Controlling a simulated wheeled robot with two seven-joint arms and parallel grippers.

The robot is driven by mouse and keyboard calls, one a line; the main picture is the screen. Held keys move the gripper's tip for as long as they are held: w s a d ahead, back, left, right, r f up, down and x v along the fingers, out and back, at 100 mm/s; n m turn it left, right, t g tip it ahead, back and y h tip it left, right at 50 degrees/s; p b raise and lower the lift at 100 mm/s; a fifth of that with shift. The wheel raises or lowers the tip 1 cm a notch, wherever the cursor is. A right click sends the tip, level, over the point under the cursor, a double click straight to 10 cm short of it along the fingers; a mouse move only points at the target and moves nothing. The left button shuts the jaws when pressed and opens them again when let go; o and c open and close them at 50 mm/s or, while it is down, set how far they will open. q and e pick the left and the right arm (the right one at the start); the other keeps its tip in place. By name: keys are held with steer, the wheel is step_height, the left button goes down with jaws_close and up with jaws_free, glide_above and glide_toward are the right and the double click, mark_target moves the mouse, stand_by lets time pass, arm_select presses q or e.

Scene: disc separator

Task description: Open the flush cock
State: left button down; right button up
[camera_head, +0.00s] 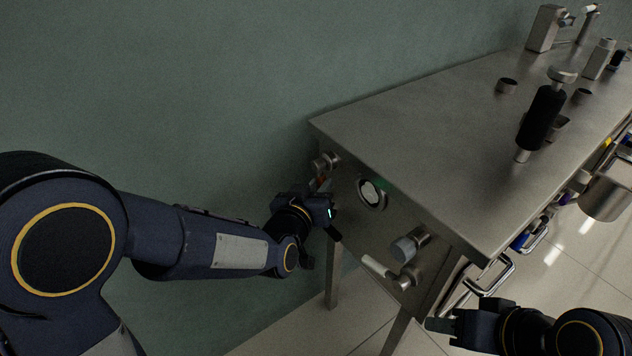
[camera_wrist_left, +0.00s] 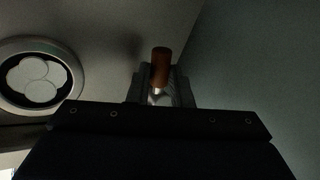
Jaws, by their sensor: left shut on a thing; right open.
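A small cock (camera_head: 325,162) with a red-brown handle sits on the side panel of the steel table, near its far corner. I take it for the flush cock. My left gripper (camera_head: 322,190) is at this handle, largely hiding it in the head view. In the left wrist view the fingers (camera_wrist_left: 160,92) are shut around the lower part of the red-brown handle (camera_wrist_left: 161,62), whose rounded end sticks out beyond them. My right gripper (camera_head: 442,323) is open and empty, low at the front, apart from the table.
Nearer are a grey knob (camera_head: 406,248) and a white-handled valve (camera_head: 378,267). A green wall is behind.

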mark_target(323, 174)
arm_select(q)
steer(key=r+n+g, duration=0.1)
steer(key=n+g, duration=0.1)
steer(key=r+n+g+h, duration=0.1)
steer(key=n+g, duration=0.1)
steer(key=s+r+n+g+h, duration=0.1)
steer(key=n+g, duration=0.1)
steer(key=shift+s+d+r+n+p, duration=0.1)
steer(key=shift+d+r+n+p, duration=0.2)
steer(key=shift+d, duration=0.1)
steer(key=shift+r+n+g+h, duration=0.5)
steer(key=shift+n+g, duration=0.3)
steer(key=shift+g, duration=0.2)
steer(key=c, duration=1.3)
jaws_free()
